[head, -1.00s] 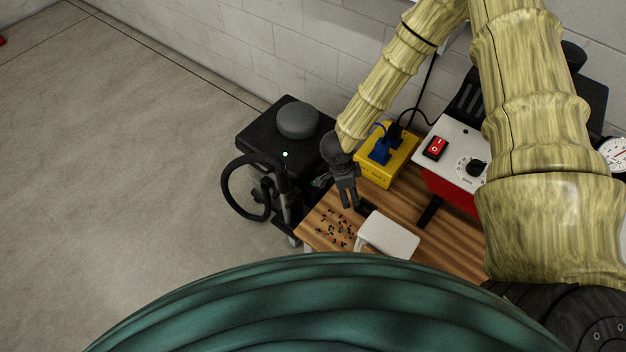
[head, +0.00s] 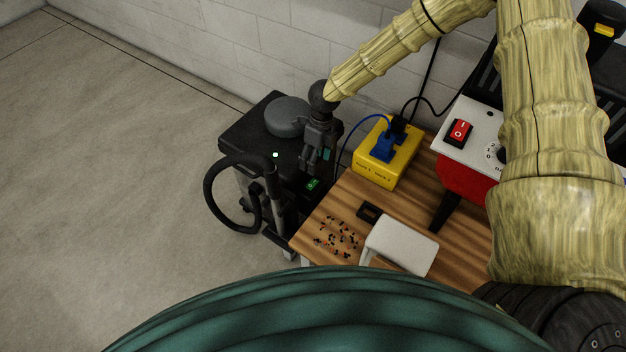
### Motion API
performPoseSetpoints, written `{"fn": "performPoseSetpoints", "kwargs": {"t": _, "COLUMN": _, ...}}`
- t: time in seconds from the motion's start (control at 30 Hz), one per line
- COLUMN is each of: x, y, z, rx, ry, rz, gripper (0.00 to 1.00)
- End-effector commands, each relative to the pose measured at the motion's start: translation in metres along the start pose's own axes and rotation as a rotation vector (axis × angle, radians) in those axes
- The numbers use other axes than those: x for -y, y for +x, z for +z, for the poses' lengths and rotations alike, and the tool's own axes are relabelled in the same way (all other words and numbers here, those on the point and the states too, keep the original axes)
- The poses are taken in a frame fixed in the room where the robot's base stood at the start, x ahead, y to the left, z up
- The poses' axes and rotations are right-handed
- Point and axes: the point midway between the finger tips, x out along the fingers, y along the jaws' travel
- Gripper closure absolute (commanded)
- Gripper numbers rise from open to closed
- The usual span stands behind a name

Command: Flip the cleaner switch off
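My gripper (head: 316,170) points down just above this switch, close to the cleaner's right edge. Whether it touches the switch, and how far its fingers are apart, I cannot tell.
The wooden table (head: 335,212) holds scattered dark bits, a white block-like object (head: 401,246), a small dark piece (head: 368,212), a yellow socket box (head: 392,170) with blue and black plugs, and a red-and-white unit (head: 474,140) with a red switch. A blue cord runs behind my gripper. Open floor lies left.

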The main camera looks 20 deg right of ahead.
Motion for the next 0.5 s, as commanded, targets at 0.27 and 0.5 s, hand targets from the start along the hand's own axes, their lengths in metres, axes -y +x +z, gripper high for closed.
{"fn": "performPoseSetpoints", "kwargs": {"t": 0.27, "x": 0.000, "y": 0.047, "z": -0.001, "rx": -0.004, "ry": -0.002, "rz": -0.001, "gripper": 0.34}}
{"fn": "performPoseSetpoints", "kwargs": {"t": 0.5, "x": 0.001, "y": 0.078, "z": -0.002, "rx": -0.002, "ry": 0.000, "rz": -0.001, "gripper": 0.34}}
